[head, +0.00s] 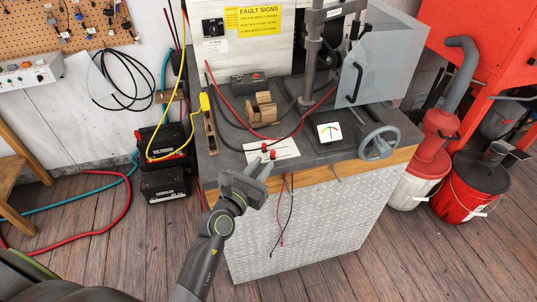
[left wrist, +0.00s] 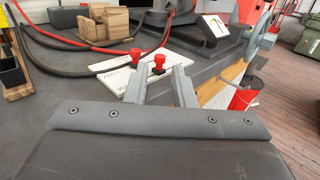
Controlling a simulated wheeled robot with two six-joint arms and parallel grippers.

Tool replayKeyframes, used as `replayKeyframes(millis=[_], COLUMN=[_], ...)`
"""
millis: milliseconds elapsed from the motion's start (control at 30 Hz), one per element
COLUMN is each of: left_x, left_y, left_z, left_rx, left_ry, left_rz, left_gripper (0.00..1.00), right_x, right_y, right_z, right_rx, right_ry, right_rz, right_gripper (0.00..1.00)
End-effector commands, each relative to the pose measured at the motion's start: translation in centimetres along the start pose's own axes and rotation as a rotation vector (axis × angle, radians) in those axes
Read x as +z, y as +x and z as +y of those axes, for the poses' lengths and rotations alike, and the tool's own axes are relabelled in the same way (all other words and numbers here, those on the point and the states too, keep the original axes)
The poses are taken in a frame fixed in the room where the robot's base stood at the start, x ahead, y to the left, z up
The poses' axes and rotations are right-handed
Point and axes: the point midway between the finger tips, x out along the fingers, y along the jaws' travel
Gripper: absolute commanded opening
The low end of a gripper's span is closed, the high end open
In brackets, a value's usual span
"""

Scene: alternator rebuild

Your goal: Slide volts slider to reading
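A white card (head: 272,151) with two red slider knobs lies at the front of the bench top. One knob (head: 264,147) is farther left; the other knob (head: 272,155) is to its right and nearer the edge. Both knobs also show in the left wrist view, the left one (left wrist: 136,57) just beyond the left finger and the right one (left wrist: 159,63) in line with the finger gap. My left gripper (head: 260,167) is open and empty at the card's front edge; contact cannot be told. My right gripper is out of view.
A dial meter (head: 329,132) stands right of the card, with a grey handwheel (head: 379,143) beyond it. A wooden block (head: 262,108), cables and a clear guard (head: 377,65) are farther back. Two leads hang down the bench front (head: 300,225).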

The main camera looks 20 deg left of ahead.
Motion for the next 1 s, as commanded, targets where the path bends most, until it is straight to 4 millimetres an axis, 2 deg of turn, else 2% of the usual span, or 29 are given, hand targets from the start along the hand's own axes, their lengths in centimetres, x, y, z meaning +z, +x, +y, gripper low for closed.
replayKeyframes(millis=[100, 233, 400, 667, 833, 1000], left_x=[0.1, 0.1, 0.0, 0.0, 0.0, 0.0], left_y=[2.0, 3.3, 4.1, 4.1, 4.1, 4.1], left_z=[0.0, 0.0, 0.0, 0.0, 0.0, 0.0], left_rx=[-0.001, 0.0, 0.0, 0.001, 0.001, 0.001], left_ry=[0.001, 0.001, 0.001, 0.0, 0.0, 0.001], left_rz=[-0.001, 0.0, 0.001, 0.0, 0.0, 0.0], left_gripper=[0.23, 0.23, 0.23, 0.23, 0.01, 0.0], right_x=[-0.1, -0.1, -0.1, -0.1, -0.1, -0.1], right_y=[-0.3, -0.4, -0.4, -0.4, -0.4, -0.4], right_z=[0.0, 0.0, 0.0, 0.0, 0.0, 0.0], right_rx=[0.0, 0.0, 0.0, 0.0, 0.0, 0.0], right_ry=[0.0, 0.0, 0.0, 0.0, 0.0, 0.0], right_rz=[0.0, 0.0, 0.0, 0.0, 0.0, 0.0], right_gripper=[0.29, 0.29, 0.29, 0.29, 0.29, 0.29])
